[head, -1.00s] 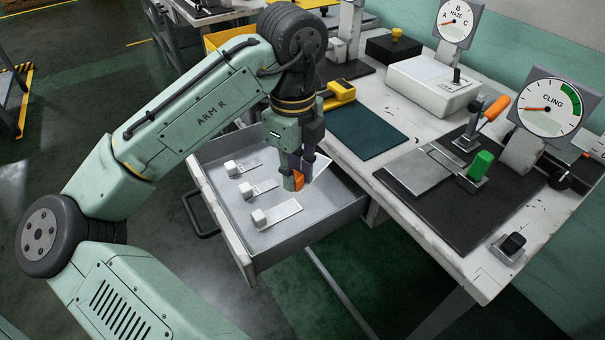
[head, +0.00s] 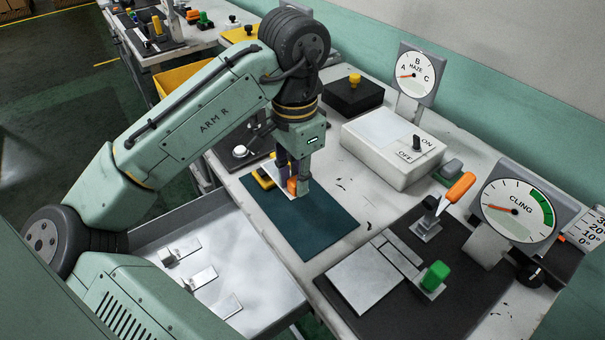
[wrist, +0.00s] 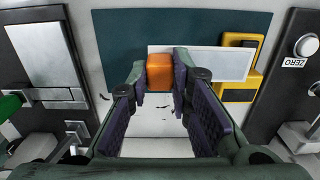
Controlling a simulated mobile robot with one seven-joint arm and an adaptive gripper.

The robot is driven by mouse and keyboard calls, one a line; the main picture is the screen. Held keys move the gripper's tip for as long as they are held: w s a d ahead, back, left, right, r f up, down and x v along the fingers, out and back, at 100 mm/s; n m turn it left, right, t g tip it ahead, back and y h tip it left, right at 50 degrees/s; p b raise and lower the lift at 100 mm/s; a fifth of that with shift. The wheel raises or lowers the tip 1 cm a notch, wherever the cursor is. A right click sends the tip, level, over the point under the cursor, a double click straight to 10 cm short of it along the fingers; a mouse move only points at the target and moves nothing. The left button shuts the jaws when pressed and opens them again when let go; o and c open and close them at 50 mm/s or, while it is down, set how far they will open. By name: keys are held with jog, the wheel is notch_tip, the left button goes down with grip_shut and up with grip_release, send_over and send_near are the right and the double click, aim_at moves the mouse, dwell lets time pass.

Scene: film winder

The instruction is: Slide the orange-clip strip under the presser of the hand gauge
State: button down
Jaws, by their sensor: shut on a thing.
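My gripper (head: 293,186) is shut on the orange clip (wrist: 160,71) of a pale strip, low over the teal mat (head: 332,222). In the wrist view the strip (wrist: 215,63) reaches right from the clip. Its far end overlaps the opening of a yellow gauge (wrist: 236,40), apparently the hand gauge. In the head view this gauge (head: 263,179) lies on the mat's left end, partly behind my gripper. I cannot tell whether the strip's end is under the presser or above it. The orange clip also shows in the head view (head: 292,187).
An open drawer (head: 270,294) holds several pale strips at lower left. Right of the mat is the black board (head: 385,316) of the CLING dial (head: 519,211), with a green knob (head: 435,276) and orange lever (head: 458,190). A white switch box (head: 394,150) stands behind.

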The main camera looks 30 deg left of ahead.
jog(key=shift+s, duration=0.15)
jog(key=shift+f+b, duration=1.2)
jog(key=shift+f, duration=1.3)
jog(key=shift+f, duration=0.3)
jog(key=shift+p, duration=0.4)
jog(key=shift+w+a+p, duration=0.3)
jog(key=shift+w+a, duration=0.05)
jog(key=shift+a, duration=0.45)
jog(key=shift+w+a+p, duration=0.3)
jog(key=shift+w+a, duration=0.05)
jog(key=shift+a, duration=0.4)
jog(key=shift+w+a+p, duration=0.3)
jog(key=shift+w+a, duration=0.05)
jog(key=shift+a, duration=0.45)
dwell(2.3)
